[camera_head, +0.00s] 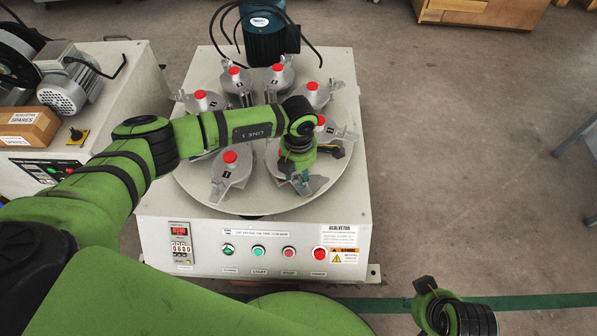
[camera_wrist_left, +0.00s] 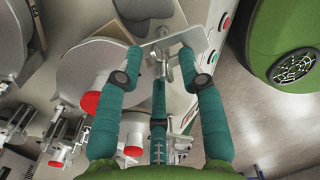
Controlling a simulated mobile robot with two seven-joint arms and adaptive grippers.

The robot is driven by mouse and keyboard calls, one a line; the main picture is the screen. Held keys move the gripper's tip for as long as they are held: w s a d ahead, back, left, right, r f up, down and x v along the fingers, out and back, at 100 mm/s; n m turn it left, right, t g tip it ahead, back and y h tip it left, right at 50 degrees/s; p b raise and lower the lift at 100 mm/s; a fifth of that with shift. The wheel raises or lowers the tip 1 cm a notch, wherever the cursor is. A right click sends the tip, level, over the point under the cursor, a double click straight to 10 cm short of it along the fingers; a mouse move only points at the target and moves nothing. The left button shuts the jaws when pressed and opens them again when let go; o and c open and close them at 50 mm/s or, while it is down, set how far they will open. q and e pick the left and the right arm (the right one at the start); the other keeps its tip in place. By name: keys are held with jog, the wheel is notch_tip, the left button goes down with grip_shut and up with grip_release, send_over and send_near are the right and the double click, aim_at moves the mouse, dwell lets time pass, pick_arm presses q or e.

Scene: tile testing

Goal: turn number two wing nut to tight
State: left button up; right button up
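The tile testing machine (camera_head: 157,228) carries a round turntable (camera_head: 190,196) with several grey stations, most with a red knob on top. My left gripper (camera_head: 302,184) points down at the front-right station (camera_head: 318,186), which it partly hides. In the left wrist view, my teal fingers (camera_wrist_left: 161,58) stand apart, one on each side of a small metal wing nut (camera_wrist_left: 187,70) beside a bent metal plate (camera_wrist_left: 205,42). A third finger is below it. I cannot tell whether any finger touches the nut. The station numbers are too small to read.
The machine's front panel has several buttons, including a red one (camera_head: 319,253), and a small display (camera_head: 180,232). A blue-green motor (camera_head: 268,40) with black cables stands behind the turntable. Another machine (camera_head: 150,85) stands at the left.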

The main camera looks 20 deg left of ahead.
pick_arm(q)
notch_tip(320, 180, up, 12)
dwell(0.6)
